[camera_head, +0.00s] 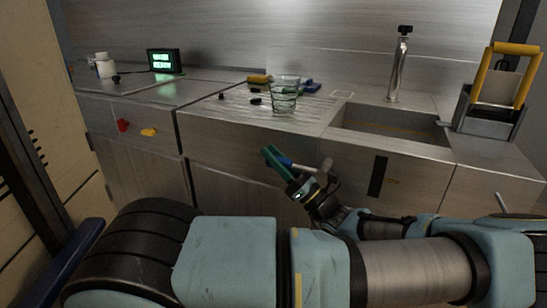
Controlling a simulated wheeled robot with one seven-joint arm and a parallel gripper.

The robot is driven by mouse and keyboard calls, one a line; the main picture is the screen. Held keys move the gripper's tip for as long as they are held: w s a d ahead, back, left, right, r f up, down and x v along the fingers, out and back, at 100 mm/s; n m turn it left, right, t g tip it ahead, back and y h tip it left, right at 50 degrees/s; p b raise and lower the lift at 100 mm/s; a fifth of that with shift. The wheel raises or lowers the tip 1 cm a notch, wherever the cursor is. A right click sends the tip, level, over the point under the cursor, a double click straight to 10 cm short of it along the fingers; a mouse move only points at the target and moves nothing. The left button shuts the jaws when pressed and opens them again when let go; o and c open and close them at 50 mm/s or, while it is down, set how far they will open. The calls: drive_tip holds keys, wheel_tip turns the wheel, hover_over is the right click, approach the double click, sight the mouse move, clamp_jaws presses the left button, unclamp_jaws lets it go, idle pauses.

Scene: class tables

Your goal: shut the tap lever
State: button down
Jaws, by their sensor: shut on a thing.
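The tap (396,72) is a tall chrome post at the back of the sink, upright. Its black lever (405,30) sits on top; I cannot tell from this view whether it is open or shut. My gripper (285,165) is low in front of the counter, left of the sink and well apart from the tap. It is shut on a small tool (307,167) with a blue part and a pale grey end, partly hidden by the fingers; I cannot tell what it is.
The sink basin (385,121) is open. A glass (284,98) stands on the ribbed drainer (240,98) among small items. A grey caddy with a yellow handle (487,123) stands right of the sink. A green-lit display (164,60) and white bottle (104,66) are at left.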

drive_tip(key=c, duration=0.6)
unclamp_jaws()
drive_tip(key=shift+d, duration=0.1)
drive_tip(key=b+v, duration=0.2)
drive_tip(key=v, duration=0.8)
drive_tip(key=shift+s+d+f, duration=0.15)
drive_tip(key=shift+s+f, duration=0.05)
drive_tip(key=shift+f, duration=0.05)
drive_tip(key=shift+s, duration=0.1)
